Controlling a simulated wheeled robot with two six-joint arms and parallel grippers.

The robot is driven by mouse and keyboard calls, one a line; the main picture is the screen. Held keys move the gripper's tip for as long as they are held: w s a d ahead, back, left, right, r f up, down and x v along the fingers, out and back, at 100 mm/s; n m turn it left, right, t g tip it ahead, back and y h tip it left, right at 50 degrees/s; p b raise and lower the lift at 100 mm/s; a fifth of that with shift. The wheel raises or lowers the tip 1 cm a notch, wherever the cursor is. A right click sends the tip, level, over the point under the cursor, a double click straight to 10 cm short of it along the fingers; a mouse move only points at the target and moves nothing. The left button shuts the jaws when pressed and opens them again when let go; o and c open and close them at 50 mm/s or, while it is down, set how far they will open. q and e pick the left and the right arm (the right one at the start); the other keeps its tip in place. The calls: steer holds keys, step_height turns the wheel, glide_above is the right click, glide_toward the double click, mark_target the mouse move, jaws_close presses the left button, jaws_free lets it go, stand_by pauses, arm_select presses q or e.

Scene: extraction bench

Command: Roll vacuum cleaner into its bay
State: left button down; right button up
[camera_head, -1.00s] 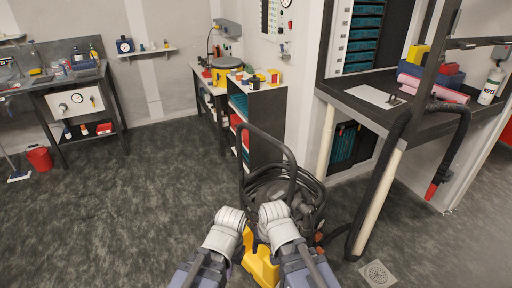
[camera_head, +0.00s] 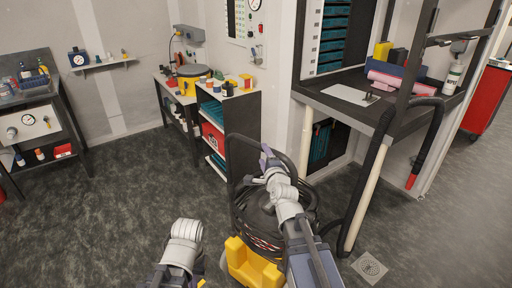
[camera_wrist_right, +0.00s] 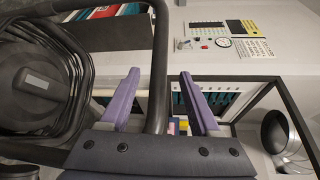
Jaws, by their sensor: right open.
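The vacuum cleaner (camera_head: 258,222) stands on the floor at lower centre in the head view, with a black drum, coiled dark hose or cable and a yellow base (camera_head: 250,262). Its black push handle (camera_head: 231,165) rises at the back. My right gripper (camera_head: 266,152) is open at the handle. In the right wrist view the handle bar (camera_wrist_right: 160,45) runs between the two purple fingers (camera_wrist_right: 159,75), with gaps visible at both sides. The drum (camera_wrist_right: 38,85) fills the left of that view. I cannot tell which space is the bay.
A dark bench (camera_head: 352,108) with pale legs stands right of the vacuum. A black hose with a red end (camera_head: 412,182) hangs over it. A shelf unit (camera_head: 240,128) stands behind. A floor drain (camera_head: 369,267) lies at lower right. The floor at left is open.

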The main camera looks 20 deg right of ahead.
mark_target(260, 149)
steer(key=w, duration=0.5)
steer(key=w+f+b, duration=0.1)
steer(key=w, duration=0.1)
steer(key=shift+w+d, duration=0.1)
steer(key=shift+w, duration=0.25)
steer(key=shift+s, duration=0.1)
steer(key=shift+c, duration=0.4)
jaws_close()
stand_by(0.6)
